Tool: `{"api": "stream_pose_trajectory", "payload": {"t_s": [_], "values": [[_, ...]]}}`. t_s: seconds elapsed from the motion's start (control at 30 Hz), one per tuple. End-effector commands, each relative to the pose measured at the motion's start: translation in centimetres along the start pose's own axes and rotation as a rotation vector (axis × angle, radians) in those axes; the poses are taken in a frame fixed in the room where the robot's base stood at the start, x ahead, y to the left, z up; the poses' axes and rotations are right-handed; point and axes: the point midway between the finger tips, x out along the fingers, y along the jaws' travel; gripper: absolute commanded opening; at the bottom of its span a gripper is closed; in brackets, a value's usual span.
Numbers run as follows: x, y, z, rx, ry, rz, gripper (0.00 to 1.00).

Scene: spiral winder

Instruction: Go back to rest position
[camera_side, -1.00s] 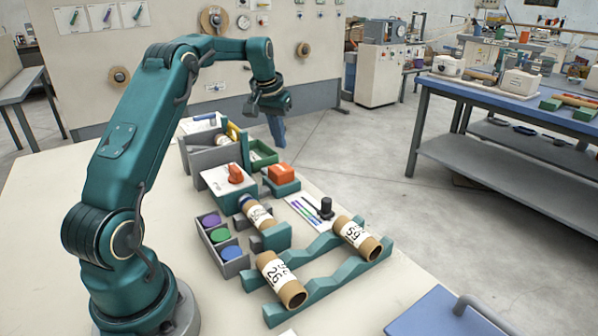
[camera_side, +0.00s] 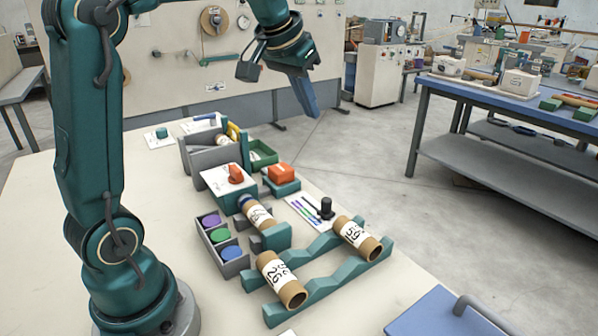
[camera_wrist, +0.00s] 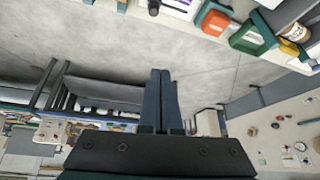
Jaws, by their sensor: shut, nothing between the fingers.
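My gripper (camera_side: 308,97) is raised high above the far right edge of the work table in the side view, with its blue fingers pointing down and slightly right. The fingers are shut with nothing between them and touch no object. In the wrist view my gripper (camera_wrist: 161,75) shows its two dark blue fingers side by side, with grey floor behind them.
Below on the table (camera_side: 60,215) are a winder with an orange knob (camera_side: 236,173), a teal cradle (camera_side: 325,287) holding two labelled tubes (camera_side: 281,279), a bin of coloured caps (camera_side: 232,253), and an orange block (camera_side: 281,172). A blue-topped bench stands right. The air around my gripper is clear.

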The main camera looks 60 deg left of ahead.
Motion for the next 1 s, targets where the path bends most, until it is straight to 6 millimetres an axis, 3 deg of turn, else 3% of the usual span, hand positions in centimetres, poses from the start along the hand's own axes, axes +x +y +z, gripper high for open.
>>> {"api": "stream_pose_trajectory", "payload": {"t_s": [0.1, 0.3, 0.43, 0.6, 0.8, 1.0], "values": [[-2.9, 2.9, 2.9, 0.061, 0.033, 0.034, 0.0], [-5.5, 6.1, 9.2, 0.145, 0.065, 0.089, 0.0], [-5.8, 7.1, 14.1, 0.189, 0.069, 0.122, 0.0], [-4.5, 7.4, 19.3, 0.214, 0.043, 0.143, 0.0], [-2.8, 7.0, 22.1, 0.2, -0.017, 0.136, 0.0], [-2.7, 7.0, 22.0, 0.188, -0.013, 0.135, 0.0]]}}
